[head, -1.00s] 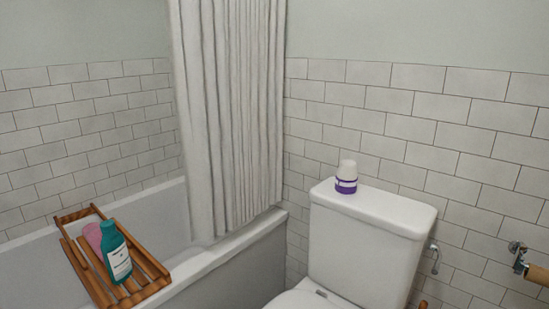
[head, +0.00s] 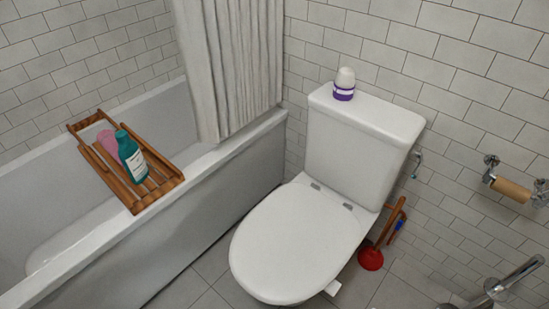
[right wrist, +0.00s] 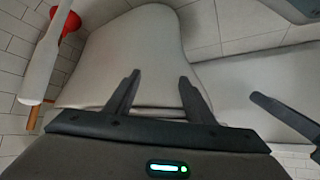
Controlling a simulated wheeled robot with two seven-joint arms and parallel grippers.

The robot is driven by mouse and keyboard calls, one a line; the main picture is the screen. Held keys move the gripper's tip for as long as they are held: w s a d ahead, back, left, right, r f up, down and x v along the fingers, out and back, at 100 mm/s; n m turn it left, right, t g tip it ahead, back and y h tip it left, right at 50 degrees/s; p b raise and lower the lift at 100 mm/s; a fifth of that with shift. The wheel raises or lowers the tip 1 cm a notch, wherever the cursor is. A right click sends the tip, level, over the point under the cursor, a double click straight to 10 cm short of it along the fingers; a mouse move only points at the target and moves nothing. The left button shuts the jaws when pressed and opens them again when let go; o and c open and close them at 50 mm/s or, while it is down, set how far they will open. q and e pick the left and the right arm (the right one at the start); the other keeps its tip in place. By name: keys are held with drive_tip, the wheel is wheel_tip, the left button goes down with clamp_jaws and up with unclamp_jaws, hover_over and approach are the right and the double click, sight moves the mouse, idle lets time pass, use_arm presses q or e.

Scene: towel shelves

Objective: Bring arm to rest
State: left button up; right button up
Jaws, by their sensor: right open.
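My right gripper (right wrist: 160,78) shows in the right wrist view with its two dark fingers spread apart. Nothing is between them. Beyond the fingers is the pale toilet (right wrist: 135,45), and it is also in the middle of the head view (head: 295,240) with its lid down. I cannot tell how far the fingers are from it.
A bathtub (head: 225,165) with a wooden rack (head: 168,185) stands left; the rack holds a teal bottle (head: 131,158) and a pink item (head: 106,142). A white-purple container (head: 344,84) is on the cistern. A red plunger (head: 371,259) and paper roll (head: 511,190) are right.

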use_arm(q)
drive_tip(key=s+a+f+g+y+p, duration=0.1)
drive_tip(key=s+a+f+g+p, duration=0.2)
drive_tip(key=s+a+f+p, duration=0.2)
wheel_tip(320, 180, down, 3)
drive_tip(key=shift+s+a+r+g+y+p, duration=0.15)
drive_tip(key=shift+s+g+y+p, duration=0.2)
drive_tip(key=shift+s+p, duration=0.7)
use_arm(e)
drive_tip(key=s+d+f+g+h, duration=0.1)
drive_tip(key=s+d+f+g, duration=0.2)
drive_tip(key=s+d+f, duration=0.2)
wheel_tip(320, 180, down, 3)
drive_tip(key=shift+s+d+r+g+h, duration=0.15)
drive_tip(key=shift+s+g+h, duration=0.2)
drive_tip(key=shift+s, duration=0.9)
use_arm(q)
drive_tip(key=shift+s, duration=0.2)
